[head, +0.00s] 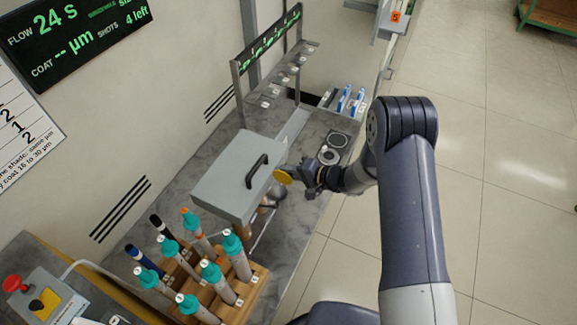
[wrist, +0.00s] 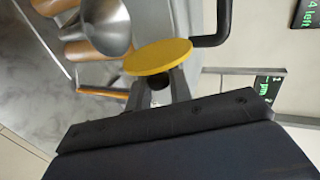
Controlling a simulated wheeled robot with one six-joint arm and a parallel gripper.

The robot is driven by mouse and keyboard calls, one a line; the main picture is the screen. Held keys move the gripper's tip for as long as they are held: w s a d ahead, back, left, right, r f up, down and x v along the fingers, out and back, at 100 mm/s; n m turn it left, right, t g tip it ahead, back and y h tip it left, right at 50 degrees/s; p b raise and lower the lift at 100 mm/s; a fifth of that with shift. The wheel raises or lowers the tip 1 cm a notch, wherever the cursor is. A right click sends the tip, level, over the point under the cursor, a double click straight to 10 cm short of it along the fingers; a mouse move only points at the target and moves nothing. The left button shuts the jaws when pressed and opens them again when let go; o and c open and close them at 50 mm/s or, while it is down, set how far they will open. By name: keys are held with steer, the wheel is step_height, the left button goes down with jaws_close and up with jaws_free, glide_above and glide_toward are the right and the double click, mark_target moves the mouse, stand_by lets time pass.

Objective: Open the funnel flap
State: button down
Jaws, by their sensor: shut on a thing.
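A yellow disc (head: 282,177) sits at the tip of my gripper (head: 296,175), beside the right edge of a grey box-like cover (head: 222,182) with a black handle (head: 257,171). In the wrist view the yellow disc (wrist: 158,57) lies across the fingertips of my gripper (wrist: 160,82), which is shut on it. A shiny steel funnel-shaped part (wrist: 106,25) shows left of the disc. A steel part also shows below the cover in the head view (head: 268,199), partly hidden. I cannot tell whether the disc belongs to the flap.
A wooden rack (head: 257,283) of teal-capped tubes stands in front of the cover. A metal shelf frame (head: 240,92) stands behind it. Round fittings (head: 338,140) and blue-white packs (head: 350,100) lie on the right of the grey counter (head: 190,160). Floor right of the counter is clear.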

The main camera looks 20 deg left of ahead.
steer(key=shift+w+f+m+g+p, duration=0.45)
steer(key=shift+m+g+p, duration=0.2)
steer(key=shift+m, duration=0.35)
steer(key=c, duration=1.4)
jaws_free()
steer(key=shift+o, duration=0.2)
steer(key=b+v, duration=0.1)
steer(key=v, duration=1)
steer(key=shift+a+f, duration=0.1)
steer(key=shift+f, duration=0.05)
steer(key=x, duration=1)
steer(key=shift+a+p, duration=0.35)
steer(key=shift+p, duration=0.1)
